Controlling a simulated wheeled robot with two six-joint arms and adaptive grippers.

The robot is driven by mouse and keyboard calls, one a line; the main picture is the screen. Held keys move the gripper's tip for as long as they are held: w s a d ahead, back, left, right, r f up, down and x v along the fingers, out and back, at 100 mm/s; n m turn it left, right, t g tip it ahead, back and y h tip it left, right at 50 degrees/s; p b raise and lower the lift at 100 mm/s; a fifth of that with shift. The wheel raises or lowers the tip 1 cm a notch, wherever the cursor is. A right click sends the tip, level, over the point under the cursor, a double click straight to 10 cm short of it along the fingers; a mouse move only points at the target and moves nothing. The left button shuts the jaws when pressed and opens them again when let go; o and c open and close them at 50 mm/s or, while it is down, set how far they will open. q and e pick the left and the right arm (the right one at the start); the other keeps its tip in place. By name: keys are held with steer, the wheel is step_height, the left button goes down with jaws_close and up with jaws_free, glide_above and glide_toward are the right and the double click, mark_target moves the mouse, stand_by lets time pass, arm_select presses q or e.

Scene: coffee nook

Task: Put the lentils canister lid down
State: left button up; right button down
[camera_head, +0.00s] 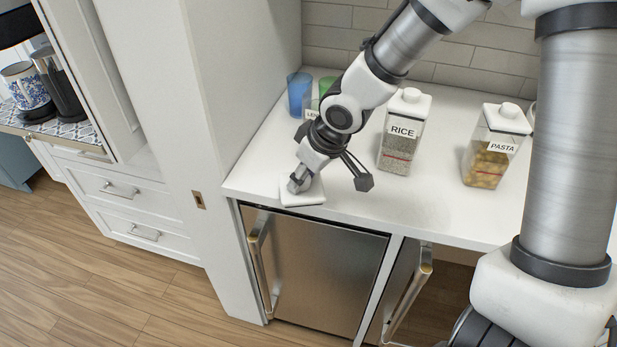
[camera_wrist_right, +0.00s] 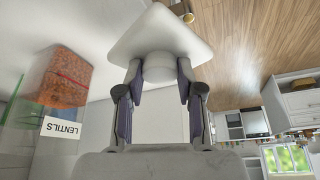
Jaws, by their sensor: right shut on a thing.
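The white square lentils canister lid (camera_head: 312,198) is at the front edge of the white counter, flat side down. My right gripper (camera_head: 299,183) is shut on its knob from above. In the right wrist view the lid (camera_wrist_right: 160,32) is at the top, with its round knob between the fingers of my right gripper (camera_wrist_right: 158,72). I cannot tell whether the lid touches the counter. The lentils canister (camera_wrist_right: 66,78), with orange lentils and a LENTILS label, is at the left of that view. In the head view my arm mostly hides it. My left gripper is not in view.
A blue cup (camera_head: 299,95) and a green cup (camera_head: 326,84) stand at the back left of the counter. The rice canister (camera_head: 398,150) and pasta canister (camera_head: 487,168) stand lidded to the right. The counter (camera_head: 420,212) is bare along the front.

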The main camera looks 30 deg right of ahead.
steer(key=w+d+p, duration=0.3)
steer(key=w+d, duration=0.2)
steer(key=shift+w+d, duration=0.15)
steer(key=shift+d, duration=0.25)
steer(key=f, duration=0.4)
steer(key=shift+w+d+f+b, duration=0.15)
steer(key=shift+w+d+b, duration=0.15)
steer(key=shift+w+b, duration=0.1)
steer(key=shift+w, duration=0.1)
steer(key=shift+f, duration=0.1)
steer(key=c, duration=0.9)
jaws_free()
steer(key=shift+o, duration=0.9)
